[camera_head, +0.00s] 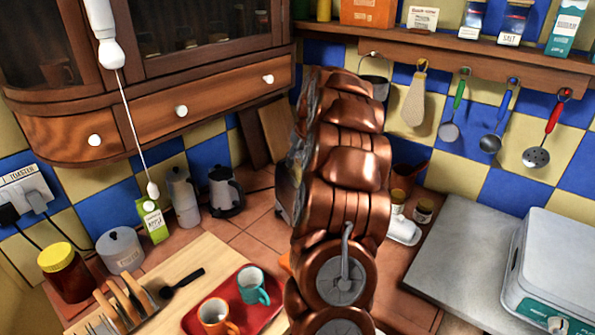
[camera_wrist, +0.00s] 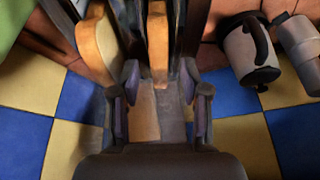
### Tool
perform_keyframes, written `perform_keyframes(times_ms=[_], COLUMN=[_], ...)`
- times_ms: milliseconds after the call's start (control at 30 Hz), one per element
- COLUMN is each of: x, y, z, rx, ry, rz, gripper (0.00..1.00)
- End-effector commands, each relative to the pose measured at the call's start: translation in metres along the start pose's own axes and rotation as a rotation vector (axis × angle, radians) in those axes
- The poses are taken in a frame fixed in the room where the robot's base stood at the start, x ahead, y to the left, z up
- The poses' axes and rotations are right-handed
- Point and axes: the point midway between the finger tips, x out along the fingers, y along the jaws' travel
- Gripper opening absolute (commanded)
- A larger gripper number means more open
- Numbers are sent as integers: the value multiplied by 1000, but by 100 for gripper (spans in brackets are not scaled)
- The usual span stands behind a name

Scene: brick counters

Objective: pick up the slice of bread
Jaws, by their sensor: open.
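A narrow tan piece that looks like a slice of bread (camera_wrist: 157,42), seen nearly edge-on, stands upright in the wrist view. It lies between the fingertips of my gripper (camera_wrist: 159,76), which is open. I cannot tell whether either finger touches it. A second, wider tan piece with a brown edge (camera_wrist: 96,42) stands to its left, outside the left finger. Dark, shiny surfaces around them look like a toaster, partly seen. In the head view my arm hides the gripper and these pieces.
Metal pots (camera_wrist: 250,48) stand right of my gripper in the wrist view. Wooden boards (camera_head: 277,132) lean on the tiled wall. A grey slab (camera_head: 455,250) lies right.

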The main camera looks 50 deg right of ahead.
Motion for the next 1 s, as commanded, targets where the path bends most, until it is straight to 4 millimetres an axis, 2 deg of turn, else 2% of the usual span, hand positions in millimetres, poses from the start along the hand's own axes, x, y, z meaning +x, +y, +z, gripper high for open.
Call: perform_keyframes(times_ms=[133,367,800,1000], x=[15,18,18,18], y=[1,1,1,1], z=[-1,-1,0,-1], rx=[1,1,1,1], ry=[0,2,2,2], rz=[2,2,1,1], gripper=[46,46,0,0])
